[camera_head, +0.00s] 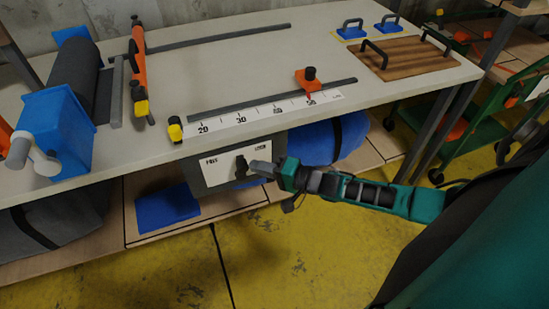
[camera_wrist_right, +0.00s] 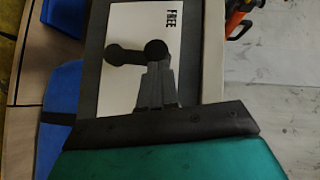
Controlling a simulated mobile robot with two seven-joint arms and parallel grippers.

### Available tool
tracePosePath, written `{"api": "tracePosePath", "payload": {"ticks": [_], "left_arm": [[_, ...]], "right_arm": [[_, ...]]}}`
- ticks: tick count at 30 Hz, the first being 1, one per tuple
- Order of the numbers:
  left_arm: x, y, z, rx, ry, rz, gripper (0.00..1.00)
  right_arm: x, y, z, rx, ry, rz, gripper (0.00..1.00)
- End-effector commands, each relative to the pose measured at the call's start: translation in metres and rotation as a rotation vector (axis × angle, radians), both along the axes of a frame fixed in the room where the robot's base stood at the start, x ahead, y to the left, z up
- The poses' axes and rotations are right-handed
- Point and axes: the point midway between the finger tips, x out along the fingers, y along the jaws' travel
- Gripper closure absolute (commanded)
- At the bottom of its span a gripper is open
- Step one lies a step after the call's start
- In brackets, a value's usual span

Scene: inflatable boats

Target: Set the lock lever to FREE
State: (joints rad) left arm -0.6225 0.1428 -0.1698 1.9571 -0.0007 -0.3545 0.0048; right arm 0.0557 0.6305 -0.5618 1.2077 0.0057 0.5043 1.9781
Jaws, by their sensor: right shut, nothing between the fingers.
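The lock lever (camera_head: 241,165) is a small black handle on a white plate (camera_head: 222,165) on the front of a grey box under the table edge. The plate's left label reads FREE; its right label is too small to read surely. In the right wrist view the lever (camera_wrist_right: 132,54) has two round black ends, and the FREE label (camera_wrist_right: 172,17) is beyond it. The lever stands roughly upright between the labels. My right gripper (camera_head: 257,165) is shut and empty, its tips (camera_wrist_right: 157,72) right at the lever's upper end; contact cannot be told. My left gripper is out of view.
The table (camera_head: 200,75) above carries a ruler strip (camera_head: 262,112), an orange stop (camera_head: 309,80), a dark roll (camera_head: 75,80) and a wooden board (camera_head: 405,57). A lower shelf (camera_head: 90,240) holds blue and grey bundles. Yellow floor (camera_head: 290,255) in front is clear.

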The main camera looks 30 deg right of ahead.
Motion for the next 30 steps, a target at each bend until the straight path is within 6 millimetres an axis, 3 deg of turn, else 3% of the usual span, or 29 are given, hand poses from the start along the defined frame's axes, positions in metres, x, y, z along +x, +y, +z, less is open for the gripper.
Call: {"api": "tracePosePath", "payload": {"ticks": [1, 9, 30], "left_arm": [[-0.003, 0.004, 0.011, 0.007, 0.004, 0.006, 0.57], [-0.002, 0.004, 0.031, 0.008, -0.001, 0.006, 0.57], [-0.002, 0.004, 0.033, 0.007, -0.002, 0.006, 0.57]], "right_arm": [[0.002, 0.005, 0.012, -0.042, 0.008, 0.001, 1.0], [0.007, 0.026, 0.013, -0.102, 0.024, 0.0, 1.0], [0.015, 0.063, 0.009, -0.1, 0.024, 0.0, 1.0]]}}
